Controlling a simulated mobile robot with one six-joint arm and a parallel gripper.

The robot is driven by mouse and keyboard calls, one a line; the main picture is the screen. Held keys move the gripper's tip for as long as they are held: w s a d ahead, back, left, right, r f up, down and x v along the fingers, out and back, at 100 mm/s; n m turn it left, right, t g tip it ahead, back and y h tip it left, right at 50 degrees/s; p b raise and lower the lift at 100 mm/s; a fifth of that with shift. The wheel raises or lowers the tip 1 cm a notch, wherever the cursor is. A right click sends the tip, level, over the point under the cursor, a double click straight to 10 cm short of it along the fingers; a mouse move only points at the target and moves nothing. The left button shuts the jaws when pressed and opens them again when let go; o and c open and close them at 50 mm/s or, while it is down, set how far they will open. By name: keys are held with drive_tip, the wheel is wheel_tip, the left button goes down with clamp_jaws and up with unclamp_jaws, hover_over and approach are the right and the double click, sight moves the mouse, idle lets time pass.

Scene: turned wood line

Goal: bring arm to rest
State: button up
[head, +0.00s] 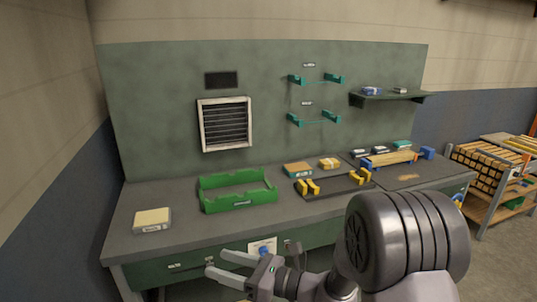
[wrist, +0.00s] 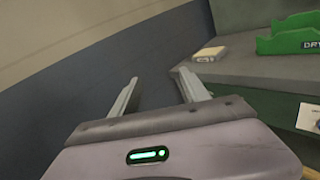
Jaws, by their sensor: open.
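My gripper (head: 222,266) is open and empty in front of the workbench, near its drawer fronts in the head view. In the wrist view my gripper (wrist: 158,88) shows two parted fingers with nothing between them, the blue-grey lower wall behind. My arm is bent at the lower right of the head view and covers part of the bench front.
The workbench (head: 190,227) holds a pale block (head: 152,218), a green tray (head: 238,198) and a black fixture with yellow clamps (head: 335,187). A cart with stacked wood (head: 485,170) stands at right. A shelf (head: 390,97) juts from the back panel.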

drive_tip(key=s+d+r+n+g+h, duration=0.25)
drive_tip(key=s+n, duration=0.35)
drive_tip(key=s, duration=0.3)
drive_tip(key=s+d+r+n+g+h, duration=0.1)
drive_tip(key=s+r+n+g+h, duration=0.2)
drive_tip(key=s+n, duration=0.4)
drive_tip(key=s+d+n+t+h, duration=0.2)
drive_tip(key=s+d+n+h, duration=0.1)
drive_tip(key=d, duration=0.5)
drive_tip(key=s+d+n+t+h, duration=0.3)
drive_tip(key=d+h, duration=0.3)
drive_tip(key=d, duration=0.2)
drive_tip(key=shift+s+d+r+n, duration=0.25)
drive_tip(key=shift+s+r+n, duration=0.05)
drive_tip(key=shift+s, duration=0.25)
drive_tip(key=shift+t+h, duration=0.25)
